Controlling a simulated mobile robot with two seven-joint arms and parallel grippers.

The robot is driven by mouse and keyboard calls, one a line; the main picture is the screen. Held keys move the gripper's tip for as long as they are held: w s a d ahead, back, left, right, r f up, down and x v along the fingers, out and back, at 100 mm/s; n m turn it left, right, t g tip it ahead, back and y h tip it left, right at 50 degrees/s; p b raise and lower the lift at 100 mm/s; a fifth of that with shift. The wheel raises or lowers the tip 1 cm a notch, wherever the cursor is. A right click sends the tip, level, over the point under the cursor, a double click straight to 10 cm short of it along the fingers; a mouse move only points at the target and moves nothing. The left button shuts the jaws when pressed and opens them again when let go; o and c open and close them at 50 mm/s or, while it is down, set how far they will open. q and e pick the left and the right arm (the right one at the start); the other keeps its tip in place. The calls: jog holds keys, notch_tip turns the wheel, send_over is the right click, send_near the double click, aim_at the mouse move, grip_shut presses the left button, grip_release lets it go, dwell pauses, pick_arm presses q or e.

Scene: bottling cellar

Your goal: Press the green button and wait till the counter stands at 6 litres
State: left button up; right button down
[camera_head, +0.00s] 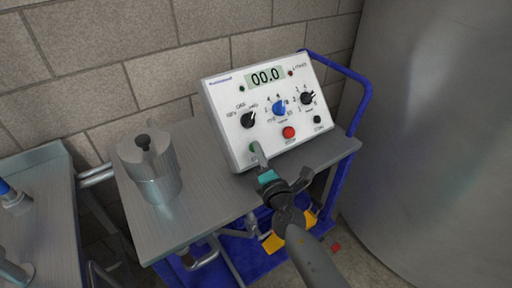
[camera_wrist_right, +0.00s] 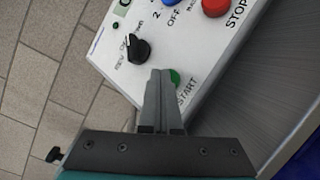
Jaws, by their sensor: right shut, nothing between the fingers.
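A white control box (camera_head: 262,110) stands tilted on a steel-topped trolley. Its counter (camera_head: 265,76) reads 00.0. The green button (camera_head: 254,148) is at the box's lower left and partly hidden by my fingers; in the right wrist view the green button (camera_wrist_right: 175,77) shows beside the fingertips, with START printed next to it. My right gripper (camera_head: 258,150) is shut and empty, its fingertips at the box front by the green button. In the wrist view the right gripper (camera_wrist_right: 160,74) covers the button's left edge. I cannot tell whether it touches. My left gripper is not in view.
The box also carries a red button (camera_head: 289,132), a blue knob (camera_head: 279,108) and black knobs (camera_head: 248,120). A metal pot (camera_head: 152,172) stands left of it on the trolley top (camera_head: 205,200). A large steel tank (camera_head: 440,120) fills the right.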

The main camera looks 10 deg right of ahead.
jog(key=shift+w+f, duration=0.1)
dwell(0.5)
jog(key=shift+s+d+r+p, duration=0.2)
jog(key=shift+s+r+p, duration=0.4)
jog(key=shift+s, duration=0.05)
jog(key=s+r+p, duration=0.1)
jog(key=s+d+r+p, duration=0.1)
jog(key=s+r+p, duration=0.1)
jog(key=shift+s+d+r, duration=0.1)
jog(key=shift+s+r, duration=0.05)
jog(key=shift+s, duration=0.1)
dwell(0.9)
